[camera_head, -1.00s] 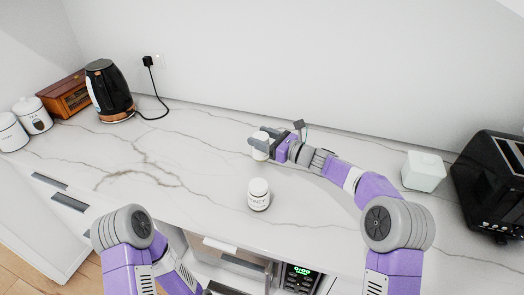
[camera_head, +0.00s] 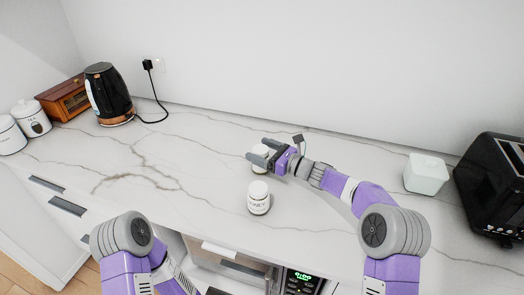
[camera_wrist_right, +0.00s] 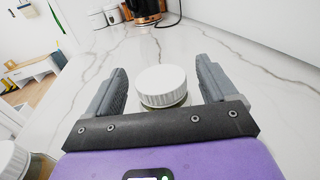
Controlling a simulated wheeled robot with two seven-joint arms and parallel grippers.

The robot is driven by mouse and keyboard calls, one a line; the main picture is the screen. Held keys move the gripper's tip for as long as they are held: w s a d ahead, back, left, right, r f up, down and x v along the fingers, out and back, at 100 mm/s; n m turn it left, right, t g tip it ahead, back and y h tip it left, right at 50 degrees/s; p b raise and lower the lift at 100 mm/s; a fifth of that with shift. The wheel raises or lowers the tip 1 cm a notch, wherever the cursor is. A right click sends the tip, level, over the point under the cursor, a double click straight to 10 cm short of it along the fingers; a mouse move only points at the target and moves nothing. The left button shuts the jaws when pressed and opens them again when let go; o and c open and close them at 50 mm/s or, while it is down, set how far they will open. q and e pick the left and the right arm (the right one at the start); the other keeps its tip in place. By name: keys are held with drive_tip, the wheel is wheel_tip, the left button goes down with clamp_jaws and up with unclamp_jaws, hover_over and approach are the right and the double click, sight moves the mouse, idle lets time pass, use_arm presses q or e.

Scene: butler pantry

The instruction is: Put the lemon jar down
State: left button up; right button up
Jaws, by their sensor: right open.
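A white-lidded jar, which I take for the lemon jar (camera_head: 260,150), stands on the marble counter between the fingers of my right gripper (camera_head: 257,149). Its label is hidden. In the right wrist view its ribbed white lid (camera_wrist_right: 162,82) sits between the two grey fingers (camera_wrist_right: 158,82), with a gap on each side. The right gripper is open around it. A second white-lidded jar, labelled honey (camera_head: 259,198), stands nearer the front edge; a lid at the lower left of the wrist view (camera_wrist_right: 12,160) appears to be its. My left gripper is out of view.
A black kettle (camera_head: 108,92), a wooden box (camera_head: 64,98) and white canisters (camera_head: 33,117) stand at the left. The counter's left middle is clear.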

drive_tip(key=shift+r, duration=0.25)
drive_tip(key=p+v, duration=0.2)
drive_tip(key=v, duration=1)
drive_tip(key=shift+f, duration=0.15)
